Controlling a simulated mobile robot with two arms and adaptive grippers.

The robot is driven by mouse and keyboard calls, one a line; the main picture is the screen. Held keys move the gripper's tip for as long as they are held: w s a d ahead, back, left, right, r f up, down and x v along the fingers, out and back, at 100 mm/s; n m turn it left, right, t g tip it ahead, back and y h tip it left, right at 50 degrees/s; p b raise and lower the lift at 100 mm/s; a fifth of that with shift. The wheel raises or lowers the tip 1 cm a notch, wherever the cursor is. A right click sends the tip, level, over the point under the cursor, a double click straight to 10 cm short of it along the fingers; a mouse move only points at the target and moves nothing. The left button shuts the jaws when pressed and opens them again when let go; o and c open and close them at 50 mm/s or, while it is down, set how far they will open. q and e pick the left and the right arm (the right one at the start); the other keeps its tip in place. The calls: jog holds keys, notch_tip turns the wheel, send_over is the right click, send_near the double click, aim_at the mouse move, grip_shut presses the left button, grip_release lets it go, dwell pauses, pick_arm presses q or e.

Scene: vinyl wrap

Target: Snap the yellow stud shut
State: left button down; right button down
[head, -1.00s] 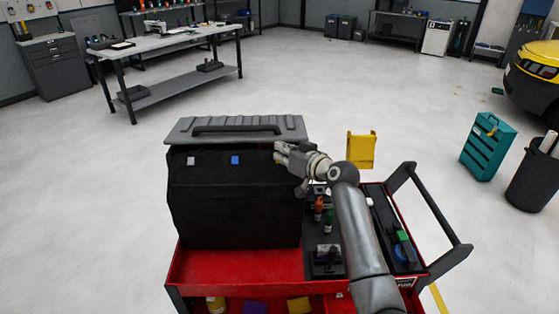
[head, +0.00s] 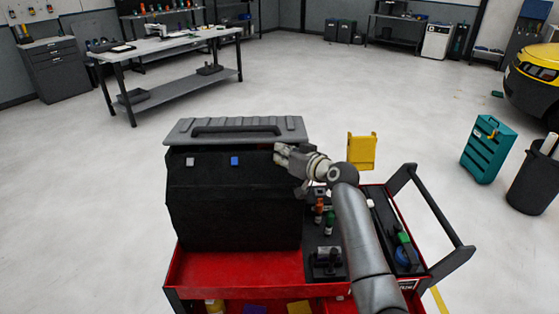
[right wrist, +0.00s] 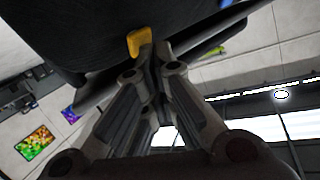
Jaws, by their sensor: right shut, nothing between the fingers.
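The black bag (head: 235,215) stands upright on the red cart, with a grey ridged lid (head: 250,131) on top. A white stud (head: 190,161) and a blue stud (head: 235,160) show on its near face. The yellow stud (right wrist: 138,42) shows in the right wrist view, on the dark edge just beyond my fingertips. In the head view it is hidden behind my right gripper (head: 279,155). My right gripper is shut and empty, its fingertips (right wrist: 153,52) at or very close to the stud; I cannot tell whether they touch. My left gripper is not in view.
The red cart (head: 245,266) has small tools on its right side and a dark handle (head: 435,210). A yellow holder (head: 362,151) stands behind it. A teal case (head: 487,149) and a black bin (head: 532,178) stand on the floor at right.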

jog(key=shift+w+f+b, duration=0.2)
jog(key=shift+f+b, duration=0.1)
jog(key=shift+b, duration=0.15)
dwell(0.4)
dwell(0.3)
jog(key=shift+s+r+p, duration=0.3)
jog(key=shift+r+p, duration=0.25)
jog(key=shift+p, duration=0.3)
jog(key=shift+s+r, duration=0.2)
jog(key=shift+s, duration=0.1)
jog(key=s+r+p, duration=0.1)
jog(key=r+p, duration=0.1)
jog(key=p, duration=0.1)
jog(key=s+r+p, duration=0.1)
jog(key=s+p, duration=0.1)
jog(key=p, duration=0.1)
jog(key=shift+r, duration=0.4)
jog(key=shift+d, duration=0.1)
